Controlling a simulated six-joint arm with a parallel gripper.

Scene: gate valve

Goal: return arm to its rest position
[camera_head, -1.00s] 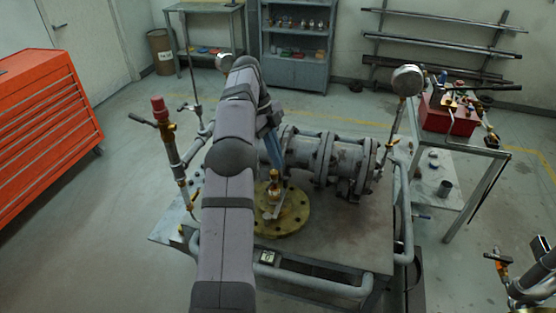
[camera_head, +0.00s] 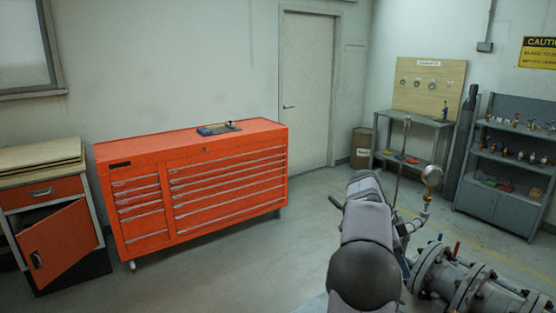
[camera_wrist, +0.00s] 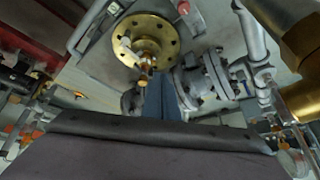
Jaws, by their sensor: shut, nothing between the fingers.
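In the wrist view, my gripper (camera_wrist: 161,82) points at the bench with its blue-grey fingers together and nothing between them. It appears near a yellow round flange (camera_wrist: 128,46) with a brass fitting (camera_wrist: 145,64) on it; I cannot tell the gap in depth. The grey flanged pipe valve (camera_wrist: 203,82) lies just right of the fingers. In the head view, my arm rises at the lower right, in front of the pipe valve (camera_head: 468,290). The gripper is hidden there, and the yellow flange is out of that view.
A pressure gauge (camera_head: 431,177) stands on a stem close to my arm. An orange tool cabinet (camera_head: 215,195) and a small cabinet with an open door (camera_head: 62,245) stand at left. Grey shelves (camera_head: 508,165) are at back right. The floor between is clear.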

